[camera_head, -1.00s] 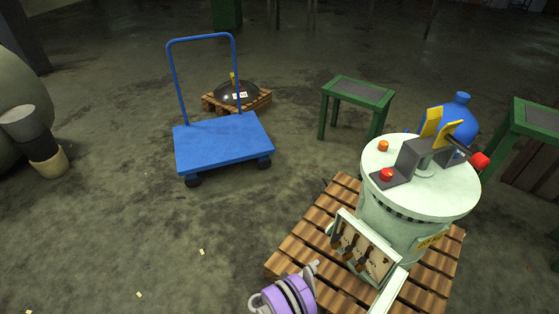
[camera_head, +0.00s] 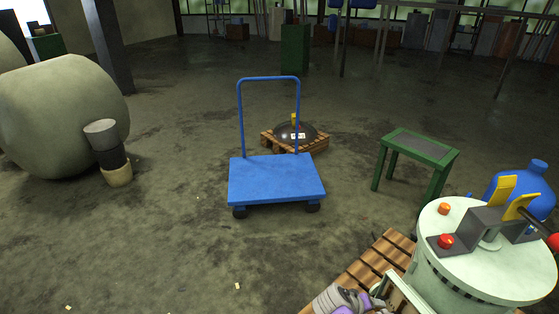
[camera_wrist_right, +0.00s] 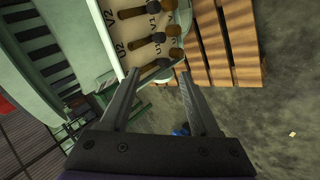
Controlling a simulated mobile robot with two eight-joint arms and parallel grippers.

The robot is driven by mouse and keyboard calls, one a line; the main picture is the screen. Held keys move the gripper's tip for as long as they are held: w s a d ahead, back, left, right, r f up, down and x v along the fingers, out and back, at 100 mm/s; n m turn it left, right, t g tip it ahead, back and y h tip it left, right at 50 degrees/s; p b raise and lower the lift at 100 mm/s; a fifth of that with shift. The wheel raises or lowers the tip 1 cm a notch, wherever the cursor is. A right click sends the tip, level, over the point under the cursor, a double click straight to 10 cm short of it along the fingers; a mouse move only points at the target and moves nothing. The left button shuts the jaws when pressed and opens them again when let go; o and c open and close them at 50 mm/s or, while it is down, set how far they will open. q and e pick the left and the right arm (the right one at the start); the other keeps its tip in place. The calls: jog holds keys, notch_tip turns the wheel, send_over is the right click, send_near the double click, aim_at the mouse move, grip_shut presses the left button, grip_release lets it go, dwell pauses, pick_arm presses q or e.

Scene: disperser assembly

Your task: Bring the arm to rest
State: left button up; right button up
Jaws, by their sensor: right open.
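My right gripper (camera_wrist_right: 160,95) is open in the right wrist view, with nothing between its fingers. Beyond its fingertips is the open terminal box of the light green machine, with a pale board (camera_wrist_right: 120,38) marked U2, V2 and V1 and several brown-and-black terminals (camera_wrist_right: 146,40). I cannot tell whether the fingers touch the box. In the head view a purple and grey part of my arm shows at the bottom edge, beside the machine (camera_head: 475,250). My left gripper is in neither view.
The machine stands on a wooden pallet (camera_head: 360,275). A blue cart (camera_head: 275,180) stands on open floor, with a dark round lid (camera_head: 295,133) on a pallet behind it. A green table (camera_head: 420,147), a blue bottle (camera_head: 520,188) and a large tank (camera_head: 60,115) are around.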

jog(key=s+a+r+m+y, duration=0.1)
jog(key=s+a+r+y, duration=0.2)
jog(key=s, duration=0.4)
jog(key=s+a+r+y+p, duration=0.1)
jog(key=s+a+r+y, duration=0.1)
jog(key=s, duration=0.6)
jog(key=s+a+r+m+y, duration=0.1)
jog(key=s+a+r+y, duration=0.2)
jog(key=s, duration=0.4)
pick_arm(q)
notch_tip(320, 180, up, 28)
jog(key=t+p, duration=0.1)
jog(key=p, duration=2.2)
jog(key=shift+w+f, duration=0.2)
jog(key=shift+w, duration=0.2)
pick_arm(e)
notch_tip(320, 180, up, 27)
jog(key=w+t, duration=0.1)
jog(key=shift+w+d+t, duration=0.2)
jog(key=shift+t, duration=0.1)
